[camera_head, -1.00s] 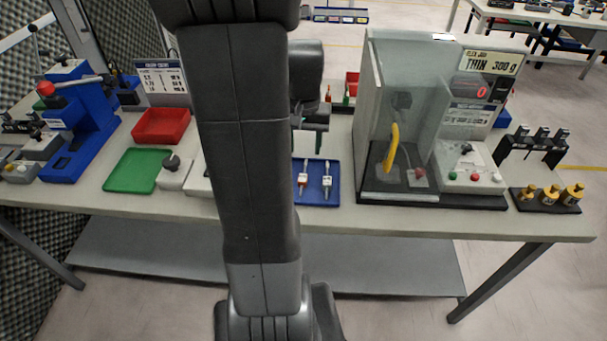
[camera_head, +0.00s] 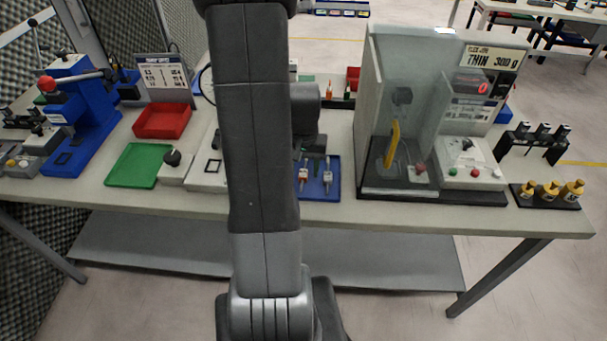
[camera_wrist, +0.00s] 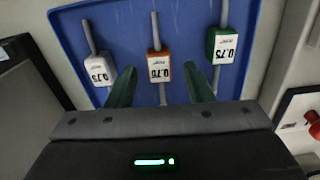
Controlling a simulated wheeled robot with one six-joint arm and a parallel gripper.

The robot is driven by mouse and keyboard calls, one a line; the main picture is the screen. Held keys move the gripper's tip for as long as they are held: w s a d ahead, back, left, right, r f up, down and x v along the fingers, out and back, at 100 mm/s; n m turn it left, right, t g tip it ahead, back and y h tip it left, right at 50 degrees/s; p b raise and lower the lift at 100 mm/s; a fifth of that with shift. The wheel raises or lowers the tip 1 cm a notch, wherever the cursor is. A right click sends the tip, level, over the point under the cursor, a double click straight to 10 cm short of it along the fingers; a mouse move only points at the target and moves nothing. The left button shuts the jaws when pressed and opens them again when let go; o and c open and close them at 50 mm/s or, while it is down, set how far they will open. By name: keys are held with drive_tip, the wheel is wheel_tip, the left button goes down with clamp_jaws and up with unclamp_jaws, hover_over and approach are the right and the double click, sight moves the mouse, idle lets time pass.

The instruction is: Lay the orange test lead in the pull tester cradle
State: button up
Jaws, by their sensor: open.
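The orange test lead (camera_wrist: 165,68) lies on the blue tray (camera_wrist: 180,15), with a white-labelled body and a grey wire pointing away. A white lead (camera_wrist: 99,68) lies left of it and a green lead (camera_wrist: 222,47) right of it. My gripper (camera_wrist: 160,78) is open, its green fingers on either side of the orange lead, apart from it. In the head view the blue tray (camera_head: 325,196) is partly hidden by my arm. A tester with a clear shield (camera_head: 400,110) and yellow lever stands to its right; I cannot make out a cradle for certain.
A green tray (camera_head: 130,168), a red bin (camera_head: 163,120) and a blue lever press (camera_head: 85,115) stand at the left. A dark rack with yellow weights (camera_head: 548,190) is at the far right. The bench's front edge (camera_head: 420,220) is clear.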

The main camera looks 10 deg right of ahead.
clamp_jaws()
drive_tip(key=shift+r, duration=0.1)
